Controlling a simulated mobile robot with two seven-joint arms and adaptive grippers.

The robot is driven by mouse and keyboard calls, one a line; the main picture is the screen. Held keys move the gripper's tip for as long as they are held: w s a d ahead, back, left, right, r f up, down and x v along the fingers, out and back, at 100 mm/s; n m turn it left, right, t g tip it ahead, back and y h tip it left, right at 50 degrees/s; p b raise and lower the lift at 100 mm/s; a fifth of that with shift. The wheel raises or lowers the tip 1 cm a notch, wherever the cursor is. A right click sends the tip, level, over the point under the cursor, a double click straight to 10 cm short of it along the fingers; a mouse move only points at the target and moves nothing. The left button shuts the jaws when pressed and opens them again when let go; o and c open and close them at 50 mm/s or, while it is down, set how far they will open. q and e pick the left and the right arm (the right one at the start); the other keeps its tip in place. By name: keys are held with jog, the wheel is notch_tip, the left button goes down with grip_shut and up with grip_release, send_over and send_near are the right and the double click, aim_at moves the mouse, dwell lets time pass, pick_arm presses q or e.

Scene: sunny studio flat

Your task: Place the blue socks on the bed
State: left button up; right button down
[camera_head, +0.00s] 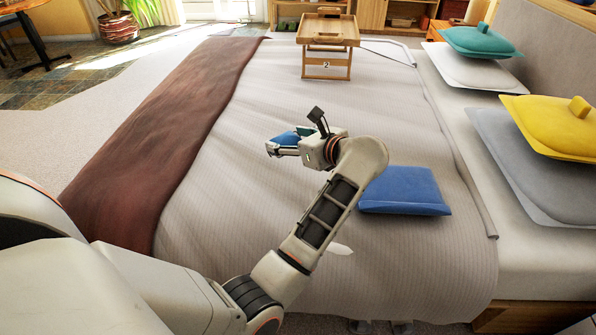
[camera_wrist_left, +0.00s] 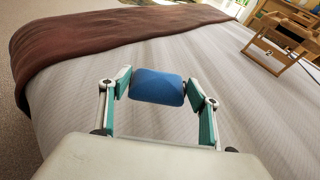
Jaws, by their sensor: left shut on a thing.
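The blue socks (camera_wrist_left: 157,87) are a rounded blue bundle held between the two fingers of my left gripper (camera_wrist_left: 160,95) in the left wrist view. In the head view, part of the blue socks (camera_head: 287,138) shows at the tip of my left gripper (camera_head: 284,146), which is over the middle of the bed (camera_head: 240,185). The bed has a pale ribbed cover. I cannot tell whether the socks touch the cover. My right gripper is not in view.
A brown throw (camera_head: 165,130) lies across the bed's left part. A wooden bed tray (camera_head: 326,40) stands at the far end. A flat blue cushion (camera_head: 405,190) lies right of my gripper. Yellow (camera_head: 555,125) and teal (camera_head: 480,41) items rest on pillows at right. The cover around the gripper is clear.

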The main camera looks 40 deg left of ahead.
pick_arm(q)
notch_tip(320, 180, down, 5)
jog(key=shift+b, duration=0.45)
notch_tip(320, 180, down, 4)
jog(key=shift+s+f+b, duration=0.1)
jog(key=shift+f+b, duration=0.15)
jog(key=shift+b, duration=0.4)
jog(key=shift+f, duration=0.75)
jog(key=shift+r, duration=0.2)
jog(key=shift+f, duration=0.2)
jog(key=o, duration=0.9)
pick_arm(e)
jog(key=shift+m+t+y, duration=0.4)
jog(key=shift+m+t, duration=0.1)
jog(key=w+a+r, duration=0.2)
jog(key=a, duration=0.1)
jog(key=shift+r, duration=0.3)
